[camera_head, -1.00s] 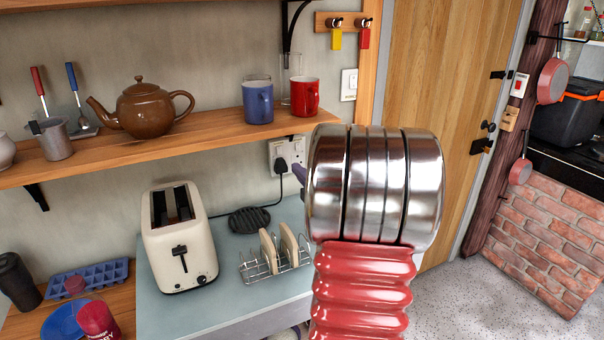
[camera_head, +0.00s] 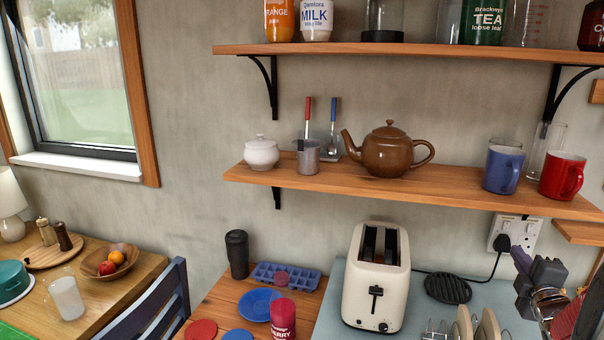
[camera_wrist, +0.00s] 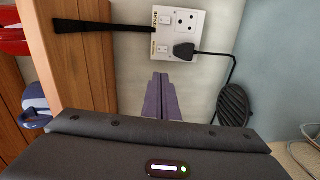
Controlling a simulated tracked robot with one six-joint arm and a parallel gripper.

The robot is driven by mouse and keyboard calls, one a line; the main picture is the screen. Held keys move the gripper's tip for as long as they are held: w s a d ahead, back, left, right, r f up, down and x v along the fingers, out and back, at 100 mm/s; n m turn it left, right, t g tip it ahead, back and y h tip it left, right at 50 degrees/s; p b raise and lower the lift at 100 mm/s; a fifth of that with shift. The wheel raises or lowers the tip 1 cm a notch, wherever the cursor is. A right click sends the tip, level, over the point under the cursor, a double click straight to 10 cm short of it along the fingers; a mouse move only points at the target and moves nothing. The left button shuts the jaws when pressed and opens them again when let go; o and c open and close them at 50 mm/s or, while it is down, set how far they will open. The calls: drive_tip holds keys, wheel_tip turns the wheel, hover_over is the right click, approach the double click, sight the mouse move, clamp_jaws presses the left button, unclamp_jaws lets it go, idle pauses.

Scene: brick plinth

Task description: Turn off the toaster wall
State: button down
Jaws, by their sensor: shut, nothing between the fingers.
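The cream toaster (camera_head: 376,280) stands on the pale blue counter, slots upward, lever facing me. The white wall socket (camera_head: 516,233) is on the wall to its right, just under the shelf. A black plug (camera_head: 501,242) sits in it, with a cable running toward the toaster. My gripper (camera_head: 522,262) is at the right edge, in front of the wall and just below the socket in the picture. In the wrist view, its shut, empty fingers (camera_wrist: 161,80) point toward the socket (camera_wrist: 178,33). They appear apart from it. The plug (camera_wrist: 185,51) and switches show there.
The wooden shelf (camera_head: 330,182) above holds a brown teapot (camera_head: 388,153) and blue and red mugs. A toast rack (camera_head: 465,330) and black trivet (camera_head: 447,289) are on the counter.

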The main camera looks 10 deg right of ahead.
drive_tip(key=a+r+m+g+y, duration=0.15)
drive_tip(key=a+m+g, duration=0.5)
drive_tip(key=a, duration=1.55)
drive_tip(key=s+a+f+m+g+y, duration=0.1)
drive_tip(key=s+a+f+m+y, duration=0.1)
drive_tip(key=s+a, duration=0.6)
drive_tip(key=s+a+f+m+g+y, duration=0.2)
drive_tip(key=s+a, duration=0.7)
drive_tip(key=a, duration=0.6)
drive_tip(key=shift+s+a+f+m+y, duration=0.3)
drive_tip(key=shift+f+m+y, duration=0.45)
drive_tip(key=shift+y, duration=0.5)
drive_tip(key=shift+d+f+g, duration=0.1)
drive_tip(key=shift+g, duration=0.15)
